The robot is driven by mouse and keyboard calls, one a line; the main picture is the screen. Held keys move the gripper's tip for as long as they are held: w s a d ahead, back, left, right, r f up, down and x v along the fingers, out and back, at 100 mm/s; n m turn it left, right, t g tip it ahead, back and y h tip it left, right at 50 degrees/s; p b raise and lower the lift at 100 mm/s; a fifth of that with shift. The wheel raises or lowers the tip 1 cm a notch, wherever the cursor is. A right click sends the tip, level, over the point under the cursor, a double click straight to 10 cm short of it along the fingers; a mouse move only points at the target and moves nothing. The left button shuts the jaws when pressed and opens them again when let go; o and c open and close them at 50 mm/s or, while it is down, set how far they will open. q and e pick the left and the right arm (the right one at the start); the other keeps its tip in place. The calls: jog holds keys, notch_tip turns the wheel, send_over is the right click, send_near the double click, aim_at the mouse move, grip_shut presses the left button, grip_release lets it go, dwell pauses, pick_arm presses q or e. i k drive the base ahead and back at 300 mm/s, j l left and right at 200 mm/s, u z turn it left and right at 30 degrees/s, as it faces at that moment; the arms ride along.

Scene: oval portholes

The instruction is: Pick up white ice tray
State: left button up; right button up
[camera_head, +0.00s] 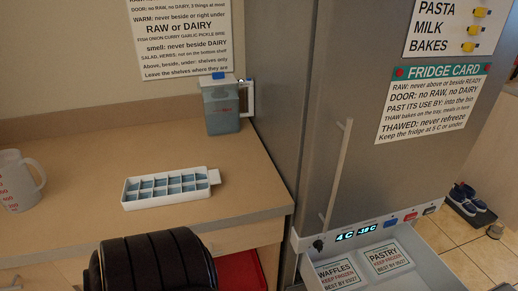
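The white ice tray (166,188) lies flat on the wooden counter (90,165), not far from its front edge. It has two rows of compartments with blue-grey contents and a small tab at its right end. Nothing touches it. Neither of my grippers is in view.
A white measuring mug (17,182) stands at the left, and a blue-grey pitcher (221,108) stands at the back right of the counter.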

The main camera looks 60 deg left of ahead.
aim_at(153, 190)
jog(key=u, duration=2.55)
